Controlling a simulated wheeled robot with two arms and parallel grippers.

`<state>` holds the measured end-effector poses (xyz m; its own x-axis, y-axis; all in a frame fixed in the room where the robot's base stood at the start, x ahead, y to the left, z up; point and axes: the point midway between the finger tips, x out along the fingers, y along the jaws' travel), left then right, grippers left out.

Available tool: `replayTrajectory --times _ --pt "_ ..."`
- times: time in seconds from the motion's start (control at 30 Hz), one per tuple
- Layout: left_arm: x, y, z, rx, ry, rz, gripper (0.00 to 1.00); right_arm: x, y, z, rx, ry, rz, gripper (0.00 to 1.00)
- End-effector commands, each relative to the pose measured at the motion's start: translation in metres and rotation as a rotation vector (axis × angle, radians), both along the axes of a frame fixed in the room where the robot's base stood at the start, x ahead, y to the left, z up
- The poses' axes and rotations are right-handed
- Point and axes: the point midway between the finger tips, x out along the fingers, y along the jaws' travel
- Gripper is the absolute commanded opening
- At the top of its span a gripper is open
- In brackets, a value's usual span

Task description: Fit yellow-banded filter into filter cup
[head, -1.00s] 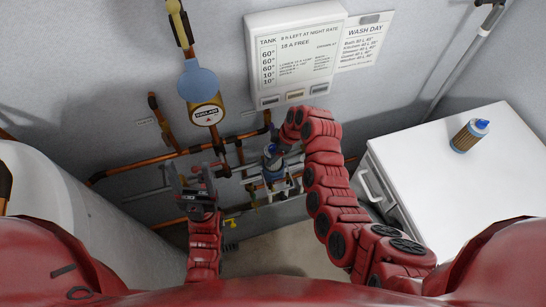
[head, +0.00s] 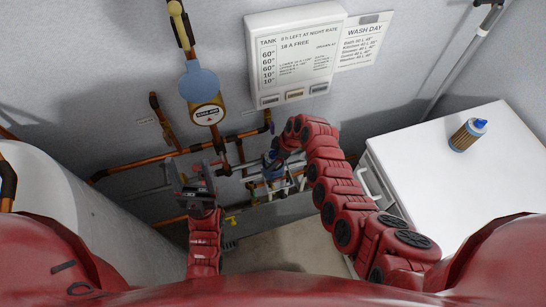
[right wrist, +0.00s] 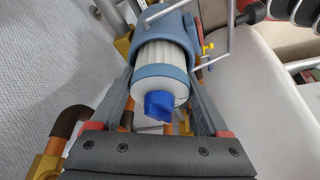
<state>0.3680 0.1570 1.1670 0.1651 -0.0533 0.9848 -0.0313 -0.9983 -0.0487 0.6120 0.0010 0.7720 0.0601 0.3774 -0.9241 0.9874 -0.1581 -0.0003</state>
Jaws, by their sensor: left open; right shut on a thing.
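A tan, ribbed filter (head: 467,136) with a blue top stands upright on the white cabinet at the right; a yellow band is too small to make out. My right gripper (right wrist: 164,72) is shut on a white pleated filter (right wrist: 160,85) with a blue-grey band and bright blue knob. The far end of this filter sits inside a blue-grey cup (right wrist: 163,24); how deep, I cannot tell. In the head view the right gripper (head: 273,160) is by the pipes, its hold partly hidden. My left gripper (head: 191,170) is open and empty, left of it.
Copper pipes (head: 140,166) and valves run along the wall around both grippers. A white tank (head: 50,185) stands at the left. The white cabinet (head: 440,170) has free top space. A tank panel (head: 297,55) hangs above the pipes.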

Motion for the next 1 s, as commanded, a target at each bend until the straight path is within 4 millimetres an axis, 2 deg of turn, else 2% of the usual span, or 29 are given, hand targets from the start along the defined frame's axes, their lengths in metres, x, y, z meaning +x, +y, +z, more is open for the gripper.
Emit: replayTrajectory --times 0.03,0.13,0.17,0.47,0.57,0.83,1.0 --pt "0.000 0.000 -0.002 0.000 0.000 0.000 0.69 0.000 0.000 -0.002 0.000 0.000 0.000 0.81" --pt "0.000 0.000 -0.001 0.000 0.000 0.000 0.69 0.000 0.000 -0.001 0.000 0.000 0.000 0.99" --pt "0.000 0.000 -0.001 0.000 0.000 0.000 0.69 0.000 0.000 -0.001 0.000 0.000 0.000 1.00" --pt "0.000 0.000 0.005 0.000 0.000 0.000 0.69 0.000 0.000 0.005 0.000 0.001 0.000 1.00" --pt "0.000 0.000 0.000 0.000 0.000 0.000 0.69 0.000 -0.001 0.006 0.000 0.001 0.001 1.00" --pt "0.000 0.000 -0.008 0.000 0.000 0.000 0.69 -0.002 -0.012 0.031 0.001 0.000 0.000 1.00" --pt "0.000 0.000 -0.017 0.000 0.000 0.000 0.69 -0.002 -0.022 0.055 0.000 -0.006 -0.001 1.00"
